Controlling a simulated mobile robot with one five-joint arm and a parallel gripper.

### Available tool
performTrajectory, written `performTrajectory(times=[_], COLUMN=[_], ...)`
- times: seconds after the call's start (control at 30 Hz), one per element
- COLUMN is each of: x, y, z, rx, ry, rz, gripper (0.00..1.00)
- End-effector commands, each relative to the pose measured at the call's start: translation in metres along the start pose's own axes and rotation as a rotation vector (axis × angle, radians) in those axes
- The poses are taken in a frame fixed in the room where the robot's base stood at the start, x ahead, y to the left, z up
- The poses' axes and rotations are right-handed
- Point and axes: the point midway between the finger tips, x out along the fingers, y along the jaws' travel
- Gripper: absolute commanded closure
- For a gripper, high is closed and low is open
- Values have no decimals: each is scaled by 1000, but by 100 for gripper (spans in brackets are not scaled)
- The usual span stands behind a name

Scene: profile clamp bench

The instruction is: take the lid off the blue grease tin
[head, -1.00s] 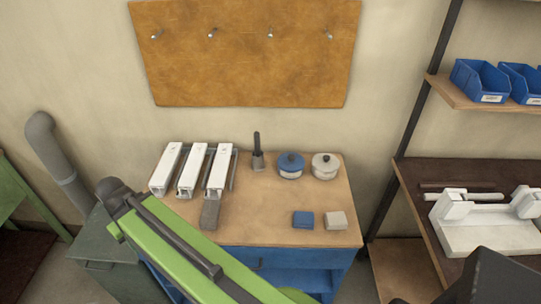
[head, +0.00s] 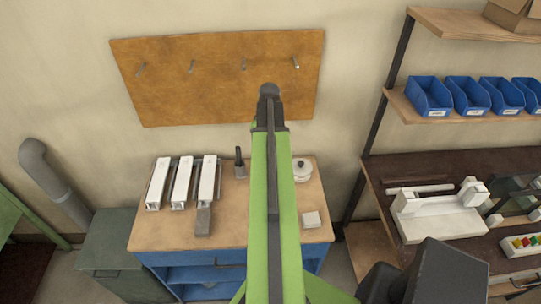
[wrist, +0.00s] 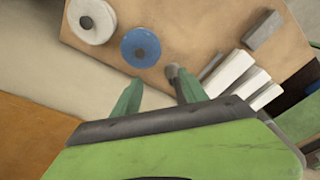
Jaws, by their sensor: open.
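The blue grease tin (wrist: 141,47) stands on the wooden bench top in the wrist view, seen from above. Its round blue lid with a dark knob is on it. In the head view my raised green arm hides the tin. My gripper (wrist: 158,77) is open and empty, its two green fingers apart. In the wrist picture the fingertips lie just below the tin, with the tin nearer the left finger. I cannot tell the height between them. The fingers are not clear in the head view.
A white tin (wrist: 92,20) stands close beside the blue one. A dark-handled brush (head: 240,165) stands on its other side. White clamp profiles (head: 182,183) lie at the bench's left. A pegboard (head: 218,75) hangs behind.

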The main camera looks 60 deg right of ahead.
Motion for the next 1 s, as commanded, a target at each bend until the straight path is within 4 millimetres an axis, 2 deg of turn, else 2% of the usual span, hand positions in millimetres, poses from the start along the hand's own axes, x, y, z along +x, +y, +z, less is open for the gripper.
performTrajectory(times=[0.03, 0.13, 0.37, 0.47, 0.9, 1.0], x=[-15, -20, -12, 3, 94, 106], y=[20, 39, 42, 42, 43, 43], z=[12, 27, 31, 31, 28, 28], rx=[10, 12, 9, 9, 9, 8], ry=[5, 10, 12, 12, 11, 11], rz=[4, 10, 12, 12, 12, 11], gripper=[49, 49, 49, 49, 49, 49])
